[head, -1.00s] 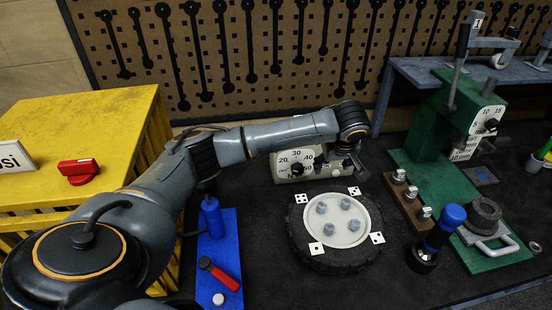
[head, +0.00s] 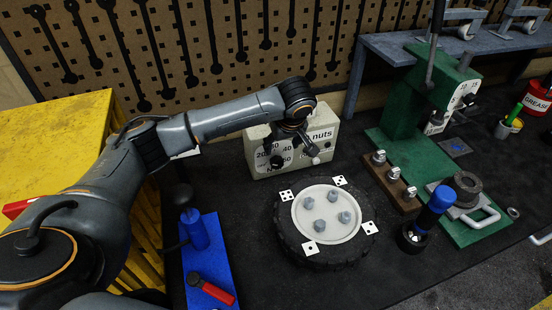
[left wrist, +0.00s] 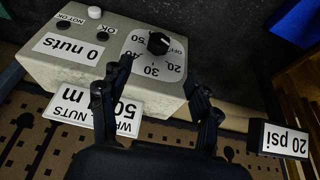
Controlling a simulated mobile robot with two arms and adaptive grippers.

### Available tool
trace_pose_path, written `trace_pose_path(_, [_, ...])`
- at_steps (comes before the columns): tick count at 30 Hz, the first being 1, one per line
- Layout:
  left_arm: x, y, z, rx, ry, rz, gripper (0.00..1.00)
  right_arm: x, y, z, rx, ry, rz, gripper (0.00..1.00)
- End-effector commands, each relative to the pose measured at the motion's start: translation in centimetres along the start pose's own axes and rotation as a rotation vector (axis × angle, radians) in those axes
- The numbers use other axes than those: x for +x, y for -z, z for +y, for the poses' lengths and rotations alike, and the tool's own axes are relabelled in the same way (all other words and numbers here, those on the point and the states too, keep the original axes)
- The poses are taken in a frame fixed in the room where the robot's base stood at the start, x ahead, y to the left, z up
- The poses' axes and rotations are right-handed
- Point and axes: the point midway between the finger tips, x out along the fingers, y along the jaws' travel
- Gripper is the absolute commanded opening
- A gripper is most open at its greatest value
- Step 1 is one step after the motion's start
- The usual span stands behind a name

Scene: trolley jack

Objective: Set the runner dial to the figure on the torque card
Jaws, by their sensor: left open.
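The cream runner box (head: 262,143) stands at the back of the bench. Its black dial knob (head: 277,161) is on a white scale reading OFF, 20, 30, 40, 50. In the left wrist view, upside down, the knob (left wrist: 158,43) is beyond the fingertips; its setting is unclear. The torque card (left wrist: 88,112), partly hidden by a finger, shows "NUTS" and "50" with "m". My left gripper (head: 303,148) is open and empty before the box, right of the knob in the head view. Its fingers (left wrist: 158,75) show apart in the wrist view, not touching the knob. My right gripper is out of view.
A wheel (head: 325,262) with several nuts lies in front of the box. A green press (head: 440,110), a socket block (head: 402,190) and a blue-handled tool (head: 435,210) stand right. A blue board (head: 208,265) is left. A "20 psi" block (left wrist: 281,138) shows in the wrist view.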

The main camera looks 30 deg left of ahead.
Motion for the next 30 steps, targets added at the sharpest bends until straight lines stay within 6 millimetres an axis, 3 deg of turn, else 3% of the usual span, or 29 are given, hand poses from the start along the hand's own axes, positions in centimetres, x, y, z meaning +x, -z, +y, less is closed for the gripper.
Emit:
trace_pose_path(8, [5.4, 0.1, -0.1, -0.001, 0.005, -0.002, 0.62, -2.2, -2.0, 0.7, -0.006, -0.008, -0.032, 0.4])
trace_pose_path(15, [10.1, 0.1, -0.1, 0.0, 0.004, 0.0, 0.62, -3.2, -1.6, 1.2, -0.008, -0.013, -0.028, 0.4])
trace_pose_path(21, [11.9, 0.0, -0.1, 0.0, 0.001, -0.001, 0.62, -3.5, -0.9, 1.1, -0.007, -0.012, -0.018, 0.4])
trace_pose_path(30, [12.5, 0.0, -0.1, 0.0, 0.001, 0.0, 0.62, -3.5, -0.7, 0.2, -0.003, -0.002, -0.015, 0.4])
